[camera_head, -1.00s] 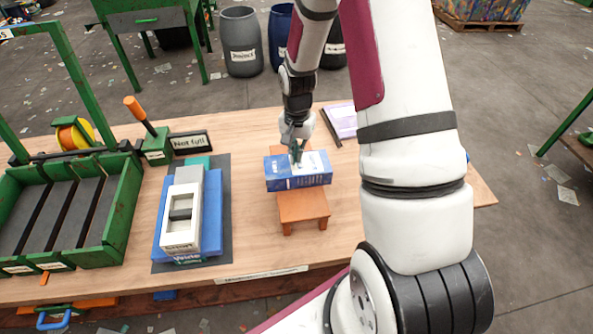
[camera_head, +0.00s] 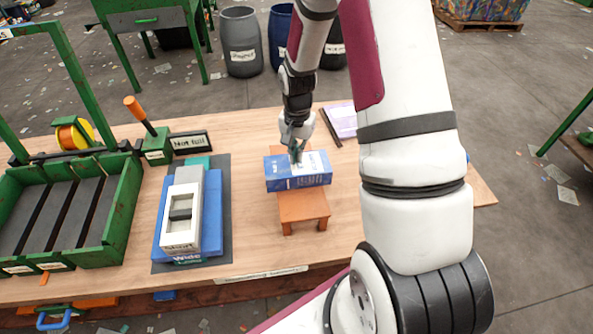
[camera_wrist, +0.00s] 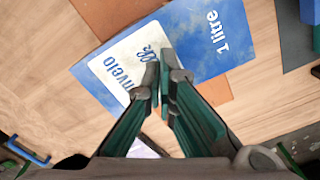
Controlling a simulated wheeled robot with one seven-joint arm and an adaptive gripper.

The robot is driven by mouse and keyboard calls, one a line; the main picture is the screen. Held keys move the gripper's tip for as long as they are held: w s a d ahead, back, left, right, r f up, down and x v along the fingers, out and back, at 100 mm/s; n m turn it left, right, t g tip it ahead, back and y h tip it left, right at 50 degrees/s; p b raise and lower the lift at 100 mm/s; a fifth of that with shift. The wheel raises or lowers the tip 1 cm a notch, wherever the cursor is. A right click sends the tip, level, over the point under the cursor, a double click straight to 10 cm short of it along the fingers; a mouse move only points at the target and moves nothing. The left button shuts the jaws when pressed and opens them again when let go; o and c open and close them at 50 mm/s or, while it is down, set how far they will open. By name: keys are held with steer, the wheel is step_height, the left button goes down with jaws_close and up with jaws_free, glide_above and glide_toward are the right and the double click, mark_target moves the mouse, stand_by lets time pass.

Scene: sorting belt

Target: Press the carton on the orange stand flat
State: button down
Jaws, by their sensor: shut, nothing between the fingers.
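The blue and white carton (camera_head: 298,180) lies on its side across the orange stand (camera_head: 303,206) on the wooden table. It looks full-bodied, with a box shape still showing in the head view. My gripper (camera_head: 296,157) is above the carton's top face, pointing down, with its fingers shut and empty. In the wrist view, the fingertips (camera_wrist: 163,78) are over the white label of the carton (camera_wrist: 215,35). I cannot tell whether the fingertips touch the carton. Part of the stand (camera_wrist: 205,92) shows beneath the carton.
A blue block with a grey and white device (camera_head: 181,216) sits on a dark mat to the left. A green sorting tray (camera_head: 117,217), an orange-handled lever (camera_head: 140,114) and a "Not full" sign (camera_head: 191,142) stand further left. A purple-white booklet (camera_head: 340,121) lies behind the stand.

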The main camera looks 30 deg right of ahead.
mark_target(297, 169)
steer(key=shift+f+b, duration=0.35)
steer(key=shift+f, duration=0.65)
steer(key=shift+f, duration=0.3)
steer(key=shift+f+b, duration=0.4)
steer(key=shift+f, duration=0.4)
steer(key=shift+r, duration=0.1)
step_height(297, 169, up, 9)
steer(key=p, duration=0.3)
stand_by(0.8)
